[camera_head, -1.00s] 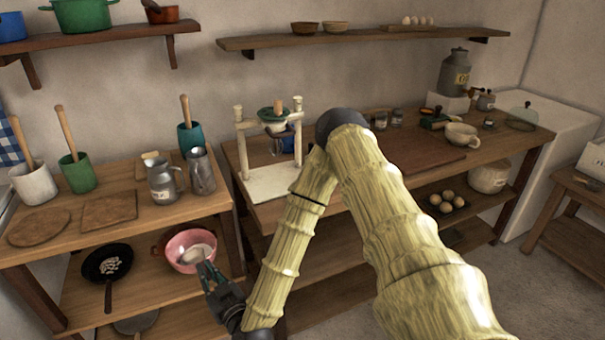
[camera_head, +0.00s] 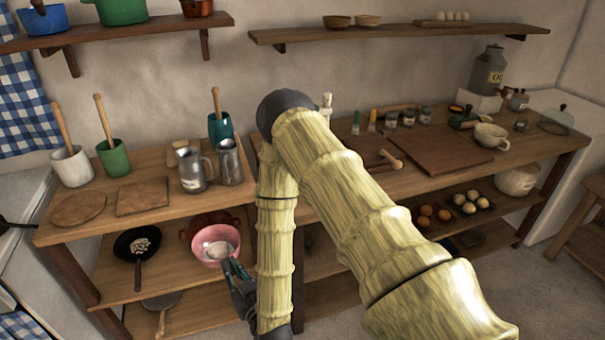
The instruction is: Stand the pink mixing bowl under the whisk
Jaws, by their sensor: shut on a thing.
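The pink mixing bowl (camera_head: 206,243) is at the front of the middle shelf of the left bench, with something whitish inside it. My gripper (camera_head: 231,265) is shut on the bowl's near right rim. Whether the bowl rests on the shelf or hangs just above it, I cannot tell. The whisk is hidden behind my arm. Only a pale wooden post of its stand (camera_head: 327,101) shows beside my arm, on the right bench.
A reddish-brown pot (camera_head: 190,233) is close behind the bowl, and a black pan (camera_head: 129,248) lies to its left. Metal jugs (camera_head: 193,172) stand on the bench above. A cutting board (camera_head: 441,154) lies right of my arm. Eggs (camera_head: 465,204) sit on the right bench's shelf.

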